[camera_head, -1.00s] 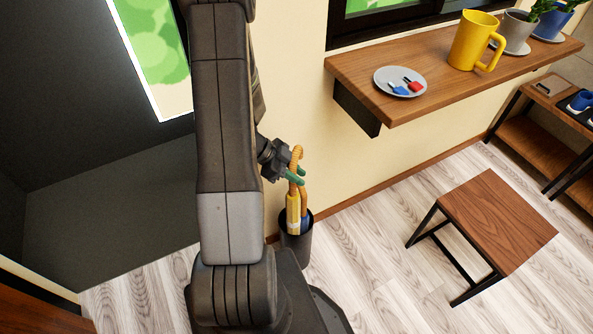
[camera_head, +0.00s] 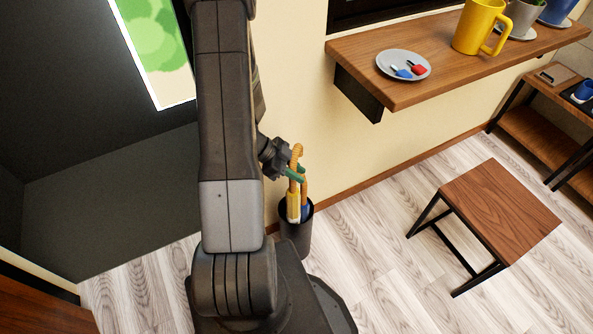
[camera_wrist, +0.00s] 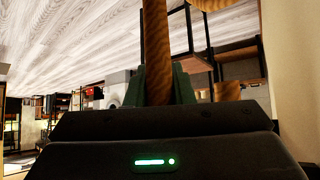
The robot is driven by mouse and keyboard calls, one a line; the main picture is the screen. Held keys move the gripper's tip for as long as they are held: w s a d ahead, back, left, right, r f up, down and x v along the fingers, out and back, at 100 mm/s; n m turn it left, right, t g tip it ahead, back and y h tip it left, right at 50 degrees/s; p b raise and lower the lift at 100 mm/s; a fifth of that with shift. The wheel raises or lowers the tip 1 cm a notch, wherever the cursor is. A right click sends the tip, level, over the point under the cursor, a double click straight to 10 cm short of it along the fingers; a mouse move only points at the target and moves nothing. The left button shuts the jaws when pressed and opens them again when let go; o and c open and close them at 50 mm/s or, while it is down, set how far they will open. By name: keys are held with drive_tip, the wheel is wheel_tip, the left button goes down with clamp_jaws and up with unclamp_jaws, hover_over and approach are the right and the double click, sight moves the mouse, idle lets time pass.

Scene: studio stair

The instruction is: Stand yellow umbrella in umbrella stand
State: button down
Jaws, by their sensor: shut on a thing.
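The yellow umbrella (camera_head: 293,205) has a hooked wooden handle and stands nearly upright, its lower part inside the mouth of the dark umbrella stand (camera_head: 297,240). Its bottom end is hidden. A blue umbrella (camera_head: 306,211) with a wooden handle is in the stand just right of it. My gripper (camera_head: 296,174), with green fingers, is shut on the yellow umbrella's shaft just below the hook. In the wrist view the brown shaft (camera_wrist: 157,45) runs between the fingers, and a curved wooden handle shows at the right.
A wall shelf (camera_head: 440,65) holding a plate, a yellow mug and pots juts out above right of the stand. A wooden stool (camera_head: 500,210) stands to the right. A low rack (camera_head: 530,120) is at the far right. The floor between stand and stool is clear.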

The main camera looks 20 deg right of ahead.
drive_tip(key=c, duration=1.2)
unclamp_jaws()
drive_tip(key=shift+o, duration=0.2)
wheel_tip(320, 180, up, 10)
drive_tip(key=p, duration=0.2)
drive_tip(key=shift+p, duration=0.3)
drive_tip(key=shift+f, duration=0.1)
wheel_tip(320, 180, down, 10)
drive_tip(key=b, duration=0.3)
drive_tip(key=shift+r+p, duration=0.8)
drive_tip(key=shift+r, duration=0.6)
